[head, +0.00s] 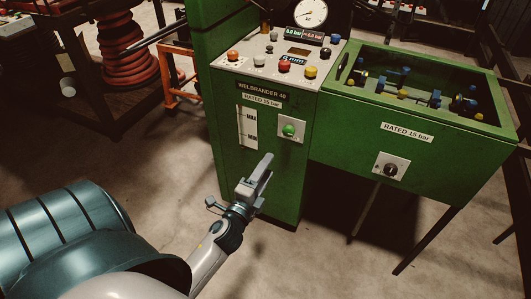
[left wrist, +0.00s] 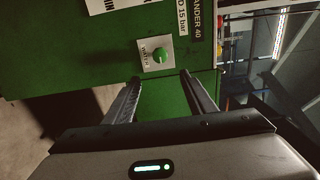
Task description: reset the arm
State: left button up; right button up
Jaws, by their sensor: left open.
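My left gripper (head: 263,170) is in front of the green crimper cabinet (head: 230,165), below its green button (head: 289,130). In the left wrist view my left gripper (left wrist: 160,85) is open, with a gap between its two fingers and nothing held. The green knob (left wrist: 159,55) on its white plate shows just beyond the fingertips in that view, and the fingers look apart from it. My right gripper is not in view.
A control panel (head: 250,62) with coloured buttons and a round gauge (head: 311,13) tops the cabinet. A green trough (head: 350,130) on legs, holding several fittings, adjoins it at right. A red coiled hose (head: 127,50) and orange frame (head: 180,75) stand left. Floor in front is clear.

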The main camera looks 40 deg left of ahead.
pick_arm(q)
jog(key=shift+s, duration=0.2)
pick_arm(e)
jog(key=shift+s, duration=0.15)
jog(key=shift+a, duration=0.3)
